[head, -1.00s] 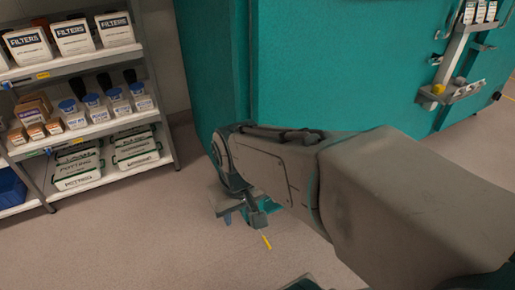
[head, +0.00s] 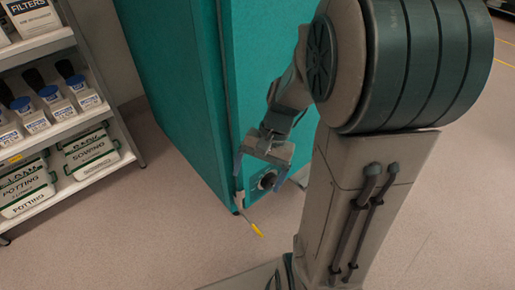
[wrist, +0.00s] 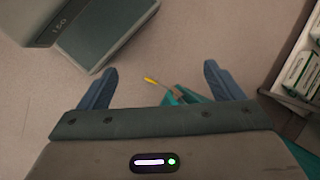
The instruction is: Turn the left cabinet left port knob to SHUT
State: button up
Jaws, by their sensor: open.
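The teal cabinet (head: 172,85) stands behind my arm in the head view. Low at its front corner is a small teal fitting with a dark round port or knob (head: 267,181). A thin pale stick with a yellow tip (head: 257,230) juts down from beside it. The yellow tip (wrist: 151,80) and a piece of teal also show in the wrist view, between and beyond the fingers. My gripper (head: 264,172) is open, its blue fingers spread on either side of the fitting in the picture; contact cannot be told. In the wrist view my gripper (wrist: 160,78) is empty. No SHUT marking is readable.
A shelf rack (head: 98,118) with bottles and potting and sowing boxes stands at the left; its edge and white boxes (wrist: 302,65) show at right in the wrist view. The floor (head: 160,220) between rack and cabinet is clear.

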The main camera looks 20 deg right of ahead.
jog(key=w+d+f+m+y+b, duration=0.3)
jog(key=w+f+m+y, duration=0.3)
jog(key=f+m, duration=0.4)
jog(key=m+t+h+b, duration=0.45)
jog(key=m+t, duration=1.45)
jog(key=m, duration=0.8)
send_near(272, 183)
notch_tip(272, 183, down, 3)
jog(key=s+d, duration=0.3)
jog(key=shift+y, duration=0.25)
jog(key=shift+f+b+x, duration=0.15)
jog(key=shift+b+x, duration=0.85)
jog(key=shift+x, duration=2.5)
jog(key=shift+f+b+x, duration=0.1)
jog(key=shift+b+x, duration=0.9)
jog(key=shift+x, duration=2.5)
jog(key=c, duration=0.7)
